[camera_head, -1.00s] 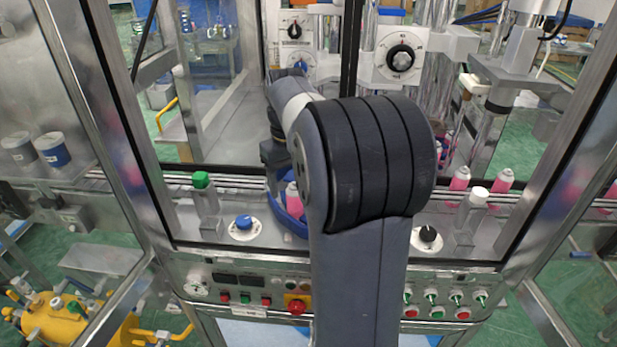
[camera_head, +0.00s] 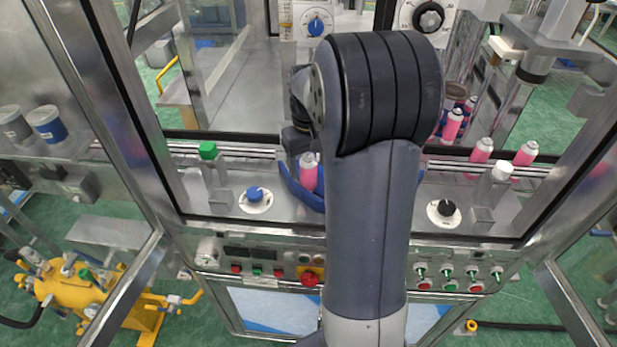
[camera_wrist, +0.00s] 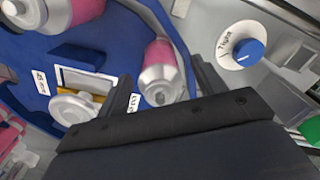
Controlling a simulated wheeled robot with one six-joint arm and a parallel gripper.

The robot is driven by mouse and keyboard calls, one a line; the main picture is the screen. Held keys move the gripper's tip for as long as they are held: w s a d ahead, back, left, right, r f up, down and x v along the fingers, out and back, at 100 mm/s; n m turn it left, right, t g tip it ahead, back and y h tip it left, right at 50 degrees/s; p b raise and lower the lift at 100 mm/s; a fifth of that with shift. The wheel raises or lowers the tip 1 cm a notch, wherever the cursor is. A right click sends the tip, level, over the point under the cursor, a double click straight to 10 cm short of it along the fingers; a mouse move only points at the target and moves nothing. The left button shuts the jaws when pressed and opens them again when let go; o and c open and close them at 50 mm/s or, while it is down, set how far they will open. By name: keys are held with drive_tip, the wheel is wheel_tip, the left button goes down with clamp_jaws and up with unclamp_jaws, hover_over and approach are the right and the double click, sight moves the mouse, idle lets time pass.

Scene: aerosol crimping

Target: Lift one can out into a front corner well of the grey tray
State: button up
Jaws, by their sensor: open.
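A pink can with a silver domed top (camera_head: 308,172) stands in the blue star wheel (camera_head: 290,185) in the middle of the machine. In the wrist view this can (camera_wrist: 160,72) lies between the two dark fingers of my gripper (camera_wrist: 163,76), which is open with space beside the can. The blue wheel (camera_wrist: 110,50) fills the upper left there, with another pink can (camera_wrist: 60,12) in it. In the head view my gripper is mostly hidden behind my arm. I cannot make out the grey tray in either view.
A green-capped post (camera_head: 208,152) and blue knob (camera_head: 255,194) stand left of the wheel; a white-capped post (camera_head: 502,172) and black knob (camera_head: 445,209) stand right. More pink cans (camera_head: 481,150) line the conveyor at right. Steel frame posts flank the opening.

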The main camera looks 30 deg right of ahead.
drive_tip(key=shift+f, duration=1.05)
drive_tip(key=c, duration=1.1)
